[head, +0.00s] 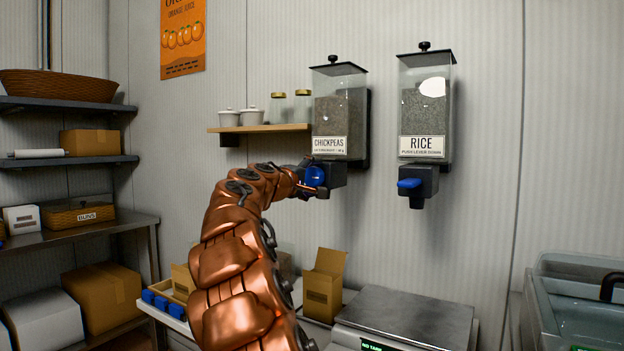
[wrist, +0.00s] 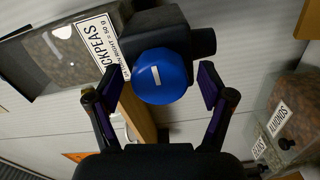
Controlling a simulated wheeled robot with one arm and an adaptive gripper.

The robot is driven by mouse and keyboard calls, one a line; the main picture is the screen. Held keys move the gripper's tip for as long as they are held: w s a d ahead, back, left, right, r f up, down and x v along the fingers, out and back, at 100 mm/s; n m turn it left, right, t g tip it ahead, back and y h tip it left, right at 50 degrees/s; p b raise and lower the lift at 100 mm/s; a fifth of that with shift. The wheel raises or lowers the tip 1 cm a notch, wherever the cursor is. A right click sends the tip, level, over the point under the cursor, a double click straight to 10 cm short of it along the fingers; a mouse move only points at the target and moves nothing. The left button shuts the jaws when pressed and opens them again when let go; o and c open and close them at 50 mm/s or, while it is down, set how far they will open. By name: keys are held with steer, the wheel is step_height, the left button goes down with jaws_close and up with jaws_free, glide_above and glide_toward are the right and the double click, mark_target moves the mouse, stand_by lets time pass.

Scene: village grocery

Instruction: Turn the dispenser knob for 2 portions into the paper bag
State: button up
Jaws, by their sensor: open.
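The chickpeas dispenser (head: 339,112) hangs on the wall with a blue round knob (head: 315,177) on its dark outlet block. In the wrist view the knob (wrist: 163,76) faces me and carries a short white mark. My gripper (wrist: 159,84) is open, with one finger on each side of the knob and a visible gap to it on both sides. In the head view my gripper (head: 306,183) is at the knob and partly hides it. An open brown paper bag (head: 323,286) stands upright below the dispenser; its inside is hidden.
A rice dispenser (head: 425,110) with a blue lever hangs to the right. A scale (head: 395,315) lies right of the bag, and a sink (head: 575,300) is at far right. A small shelf (head: 262,128) with jars is left of the chickpeas dispenser.

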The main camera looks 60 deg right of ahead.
steer(key=a, duration=1.2)
steer(key=shift+s, duration=0.25)
stand_by(0.6)
